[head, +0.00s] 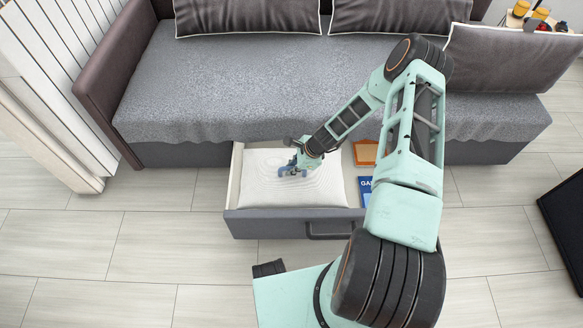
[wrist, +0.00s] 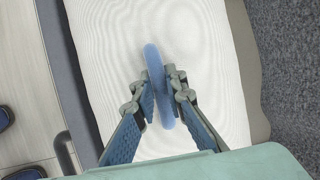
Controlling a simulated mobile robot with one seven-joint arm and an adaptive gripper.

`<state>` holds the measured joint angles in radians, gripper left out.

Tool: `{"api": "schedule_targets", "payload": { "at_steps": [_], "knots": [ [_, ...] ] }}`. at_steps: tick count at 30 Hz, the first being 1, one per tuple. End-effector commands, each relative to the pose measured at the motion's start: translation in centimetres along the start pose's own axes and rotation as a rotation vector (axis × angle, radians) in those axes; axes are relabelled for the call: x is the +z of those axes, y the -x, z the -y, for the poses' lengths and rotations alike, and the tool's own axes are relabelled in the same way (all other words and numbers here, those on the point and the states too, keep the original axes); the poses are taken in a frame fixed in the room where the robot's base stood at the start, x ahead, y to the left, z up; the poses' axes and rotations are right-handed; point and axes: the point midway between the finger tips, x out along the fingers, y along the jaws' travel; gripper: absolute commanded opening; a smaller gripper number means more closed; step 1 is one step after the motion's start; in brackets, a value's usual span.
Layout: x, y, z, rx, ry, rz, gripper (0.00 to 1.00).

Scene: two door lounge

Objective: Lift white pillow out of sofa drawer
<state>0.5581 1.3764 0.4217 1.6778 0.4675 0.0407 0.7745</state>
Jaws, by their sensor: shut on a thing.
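The white pillow (head: 265,187) lies in the left part of the open sofa drawer (head: 268,227) and fills that part nearly wall to wall. My gripper (head: 288,171) reaches down onto the top of the pillow near its middle. In the wrist view the fingers (wrist: 160,84) are closed on both sides of a long blue rounded piece (wrist: 151,56) standing over the pillow (wrist: 205,40). The piece looks like a handle on the pillow; its join to the cloth is hidden. The pillow appears to rest in the drawer.
An orange-brown framed item (head: 365,150) and a blue item (head: 366,187) lie in the drawer right of the pillow, partly behind my arm. The grey sofa seat (head: 230,85) overhangs the drawer's back. The floor (head: 150,240) in front is open.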

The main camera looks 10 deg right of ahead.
Motion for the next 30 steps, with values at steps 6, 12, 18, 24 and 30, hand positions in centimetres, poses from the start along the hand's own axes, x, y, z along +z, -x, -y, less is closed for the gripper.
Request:
{"api": "schedule_targets", "payload": {
  "at_steps": [6,12,18,24,30],
  "knots": [
    [0.7,1.5,0.4,-0.002,0.001,0.000,0.00],
    [1.4,3.3,0.8,-0.002,0.000,0.000,0.00],
    [2.1,5.1,1.2,-0.002,0.000,0.000,0.00],
    [2.8,6.8,1.5,-0.002,0.001,0.000,0.00],
    [3.5,8.6,1.9,-0.002,0.001,0.000,0.00]
  ]
}}
